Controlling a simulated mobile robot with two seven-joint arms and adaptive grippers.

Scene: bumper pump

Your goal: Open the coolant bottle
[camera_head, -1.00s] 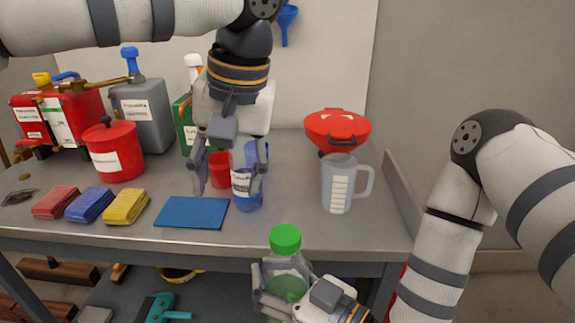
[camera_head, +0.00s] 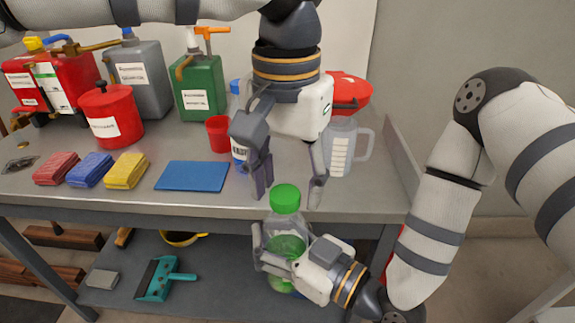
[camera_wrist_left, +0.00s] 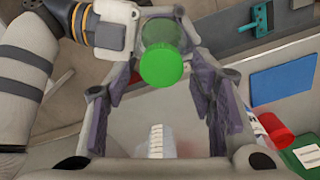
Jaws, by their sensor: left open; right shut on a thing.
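The coolant bottle (camera_head: 287,235) is clear with green liquid and a green cap (camera_head: 285,198). It is upright in front of the table edge. My right gripper (camera_head: 272,252) is shut on the bottle's body from the right. My left gripper (camera_head: 288,192) is open and empty, pointing down above and just behind the cap, with its fingers spread. In the left wrist view the green cap (camera_wrist_left: 165,65) shows between and beyond the open fingers (camera_wrist_left: 165,105), apart from them. The cap is on the bottle.
A measuring jug (camera_head: 340,150) and a red funnel or bowl (camera_head: 350,90) stand at the back right. A blue-labelled bottle (camera_head: 238,152) is partly hidden behind my left gripper. A red cup (camera_head: 218,134), a blue mat (camera_head: 192,176) and folded cloths (camera_head: 88,170) lie to the left.

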